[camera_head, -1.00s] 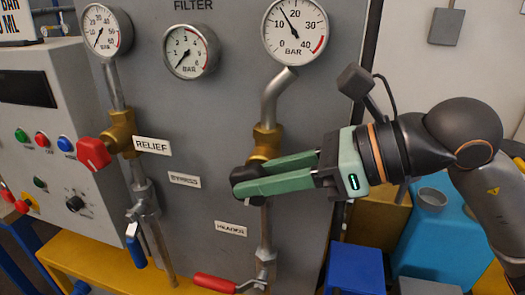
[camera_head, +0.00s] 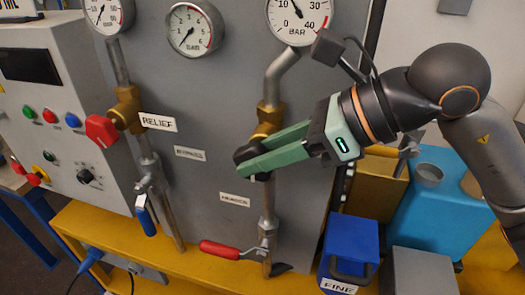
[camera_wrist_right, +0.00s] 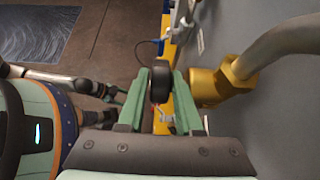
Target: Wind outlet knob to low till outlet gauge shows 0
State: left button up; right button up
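A black round knob (camera_head: 246,156) sits at the front of a brass valve (camera_head: 268,122) on the right pipe. My right gripper (camera_head: 254,162) has its green fingers around this knob. In the right wrist view the knob (camera_wrist_right: 160,82) is between the two fingers, which appear to press on both sides. The gauge (camera_head: 299,14) above this pipe, marked to 40 BAR, is cut by the top edge; its needle leans up and left, well above 0. I see no outlet label. What seems to be my left gripper (camera_wrist_right: 104,92) is small in the right wrist view, away from the panel.
A red knob (camera_head: 101,129) by the RELIEF label is on the left pipe. A red lever handle (camera_head: 220,250) and a blue one (camera_head: 146,220) stick out below. A blue box (camera_head: 350,245) and cyan container (camera_head: 432,205) stand at right.

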pick_arm(q)
jog(key=shift+d+r, duration=0.1)
pick_arm(e)
jog(key=shift+o, duration=0.3)
jog(key=shift+d, duration=0.1)
pick_arm(q)
jog(key=shift+w+d, duration=0.15)
pick_arm(e)
jog(key=v, duration=1.2)
jog(key=shift+d, duration=0.15)
jog(key=shift+r, duration=0.1)
